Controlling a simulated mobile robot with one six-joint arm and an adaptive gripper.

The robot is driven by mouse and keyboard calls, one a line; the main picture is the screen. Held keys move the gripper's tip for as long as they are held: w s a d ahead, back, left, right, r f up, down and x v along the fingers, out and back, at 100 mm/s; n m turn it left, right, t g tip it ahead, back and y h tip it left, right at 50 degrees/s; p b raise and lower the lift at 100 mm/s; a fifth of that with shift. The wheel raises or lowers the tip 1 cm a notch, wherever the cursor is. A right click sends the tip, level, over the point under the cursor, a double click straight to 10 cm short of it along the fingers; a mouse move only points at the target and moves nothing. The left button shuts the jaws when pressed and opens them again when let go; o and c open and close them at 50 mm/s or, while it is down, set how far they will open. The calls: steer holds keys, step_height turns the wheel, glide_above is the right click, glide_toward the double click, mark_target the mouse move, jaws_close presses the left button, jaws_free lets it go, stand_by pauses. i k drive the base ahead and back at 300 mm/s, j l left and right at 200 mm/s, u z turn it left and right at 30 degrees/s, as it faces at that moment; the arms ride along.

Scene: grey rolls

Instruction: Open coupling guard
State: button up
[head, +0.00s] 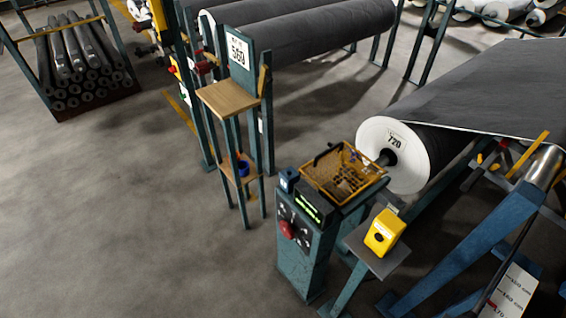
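The coupling guard (336,178) is a yellow mesh cage at the centre right of the head view. It sits by the shaft end of the large grey roll (428,158), whose white end face is marked 720. A dark bar, maybe a handle, shows along its upper left edge. Small parts show through or inside the mesh. The guard looks lowered over the coupling, but from this angle I cannot be sure that it is closed. My gripper is not in view.
A teal control post (305,250) with a red knob and green display stands in front of the guard. A yellow box (384,232) sits on a small plate to the right. A stand with a wooden shelf (229,97) is at left. Open floor (120,220) lies left.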

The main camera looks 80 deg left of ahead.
mark_target(341, 144)
steer(key=u, duration=2.1)
steer(key=i+j+u, duration=0.1)
steer(key=i+j, duration=0.25)
steer(key=i, duration=0.15)
steer(key=i+j+u, duration=0.1)
steer(key=i+j, duration=0.2)
steer(key=i, duration=0.2)
steer(key=i+j+u, duration=0.1)
steer(key=i+j, duration=0.15)
steer(key=i, duration=0.3)
